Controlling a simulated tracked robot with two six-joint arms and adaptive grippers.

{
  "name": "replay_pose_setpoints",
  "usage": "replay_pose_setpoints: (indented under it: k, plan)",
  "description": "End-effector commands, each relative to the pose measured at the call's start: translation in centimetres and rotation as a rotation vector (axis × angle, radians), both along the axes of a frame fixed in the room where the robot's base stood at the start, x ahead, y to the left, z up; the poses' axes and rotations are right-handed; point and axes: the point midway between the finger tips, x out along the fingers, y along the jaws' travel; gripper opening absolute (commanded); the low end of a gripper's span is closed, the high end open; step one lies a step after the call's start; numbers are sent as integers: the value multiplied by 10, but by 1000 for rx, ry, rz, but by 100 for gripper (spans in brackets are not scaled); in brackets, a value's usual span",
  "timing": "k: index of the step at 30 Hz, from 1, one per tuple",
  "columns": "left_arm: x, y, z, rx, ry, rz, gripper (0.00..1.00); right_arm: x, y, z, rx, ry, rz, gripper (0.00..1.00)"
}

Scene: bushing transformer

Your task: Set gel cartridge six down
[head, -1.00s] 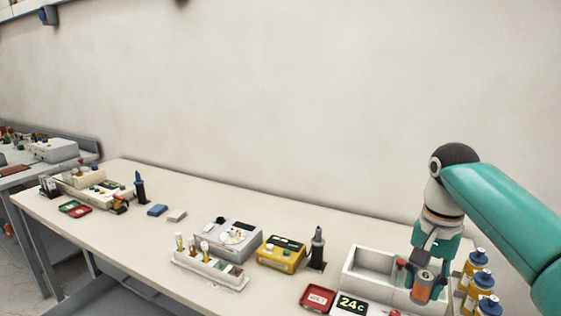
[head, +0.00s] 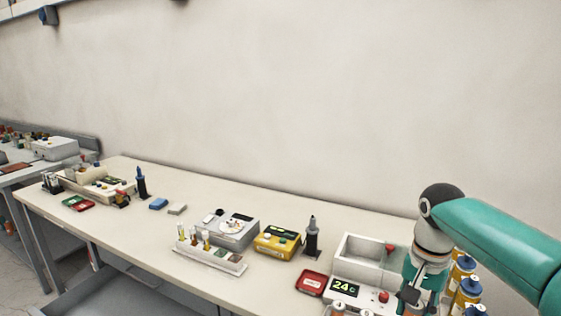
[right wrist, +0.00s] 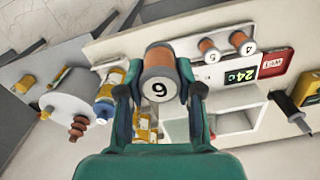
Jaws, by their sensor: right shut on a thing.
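Gel cartridge six (right wrist: 160,75), an orange-brown cylinder with a white end marked 6, is held between the two fingers of my right gripper (right wrist: 160,92) in the right wrist view. In the head view my right gripper (head: 425,285) is low at the right end of the white unit with the 24c display (head: 343,287); I cannot make out the cartridge there. My left gripper is not in view.
Yellow bottles with blue caps (head: 463,270) stand close right of my right gripper. The white unit has an open well (head: 375,253). A red-framed sign (head: 312,282) and a yellow device (head: 277,241) sit to its left. Bench space behind the devices is clear.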

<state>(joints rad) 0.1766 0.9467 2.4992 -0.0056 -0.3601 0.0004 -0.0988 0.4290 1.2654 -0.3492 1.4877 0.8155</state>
Motion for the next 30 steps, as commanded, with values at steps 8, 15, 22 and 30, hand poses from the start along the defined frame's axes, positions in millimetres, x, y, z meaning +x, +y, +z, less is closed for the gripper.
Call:
replay_pose_setpoints:
  k: [8,15,22,30]
  plan:
    - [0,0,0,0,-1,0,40,-17,12,-123,1,15,214,1]
    - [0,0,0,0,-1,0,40,-37,42,-217,1,8,525,1]
    - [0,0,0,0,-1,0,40,-20,59,-233,-3,-1,664,1]
    - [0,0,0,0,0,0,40,-17,59,-232,-2,0,684,1]
